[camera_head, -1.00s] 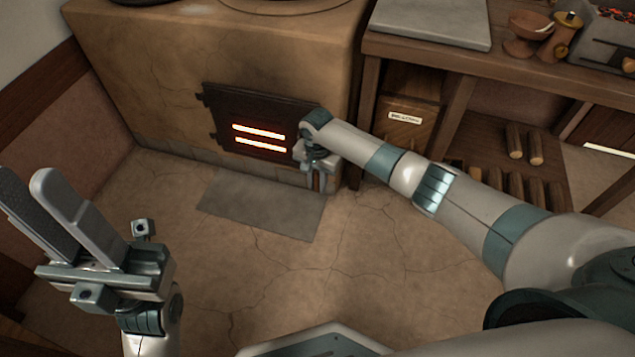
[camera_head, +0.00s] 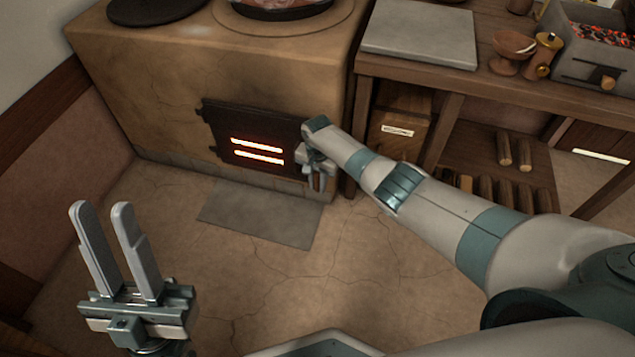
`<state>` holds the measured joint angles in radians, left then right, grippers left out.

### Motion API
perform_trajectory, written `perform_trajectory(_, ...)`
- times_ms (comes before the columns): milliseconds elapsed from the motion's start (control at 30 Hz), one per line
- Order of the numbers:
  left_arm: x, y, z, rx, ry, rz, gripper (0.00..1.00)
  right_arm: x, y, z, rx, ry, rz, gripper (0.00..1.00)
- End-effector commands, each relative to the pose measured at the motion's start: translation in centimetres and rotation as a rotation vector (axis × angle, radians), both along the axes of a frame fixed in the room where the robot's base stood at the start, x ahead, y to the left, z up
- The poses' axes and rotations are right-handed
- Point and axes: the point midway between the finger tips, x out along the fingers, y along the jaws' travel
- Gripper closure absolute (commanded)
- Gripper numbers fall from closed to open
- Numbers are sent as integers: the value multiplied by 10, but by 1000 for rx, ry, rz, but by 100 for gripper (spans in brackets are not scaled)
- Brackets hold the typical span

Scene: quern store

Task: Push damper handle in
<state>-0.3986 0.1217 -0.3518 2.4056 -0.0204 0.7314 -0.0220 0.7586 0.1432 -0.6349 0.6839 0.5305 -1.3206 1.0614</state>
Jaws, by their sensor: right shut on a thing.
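The clay stove (camera_head: 150,100) stands at the back left with a dark iron firebox door (camera_head: 222,125) in its front. Two slots in the door glow orange. My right gripper (camera_head: 318,182) is low at the right edge of the door, near the stove's front corner. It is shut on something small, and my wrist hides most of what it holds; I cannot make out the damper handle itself. My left gripper (camera_head: 98,207) is raised at the lower left, fingers up and apart, empty and away from the stove.
A grey slab (camera_head: 262,215) lies on the cracked floor before the stove. A wooden bench (camera_head: 455,75) at the right carries a stone slab (camera_head: 420,35), a bowl (camera_head: 512,48) and a metal box of embers (camera_head: 590,50). Logs (camera_head: 504,148) sit beneath. The middle floor is clear.

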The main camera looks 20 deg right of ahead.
Motion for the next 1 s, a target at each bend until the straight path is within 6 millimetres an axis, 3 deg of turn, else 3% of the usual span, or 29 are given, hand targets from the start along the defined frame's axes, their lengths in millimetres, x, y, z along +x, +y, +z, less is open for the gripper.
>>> perform_trajectory(200,0,0,0,0,-1,0,74,2,4,3,7,-4,1,100)
perform_trajectory(233,0,0,0,0,-1,0,74,2,4,3,7,-4,1,74)
perform_trajectory(300,0,0,0,-1,-2,0,74,2,3,2,6,-4,0,63)
perform_trajectory(633,0,0,1,-1,-3,1,74,0,1,1,2,1,-1,63)
perform_trajectory(867,5,-4,3,10,36,-2,74,0,1,12,2,1,-1,63)
perform_trajectory(1000,10,-17,-21,41,182,-26,74,-1,1,27,2,2,-1,63)
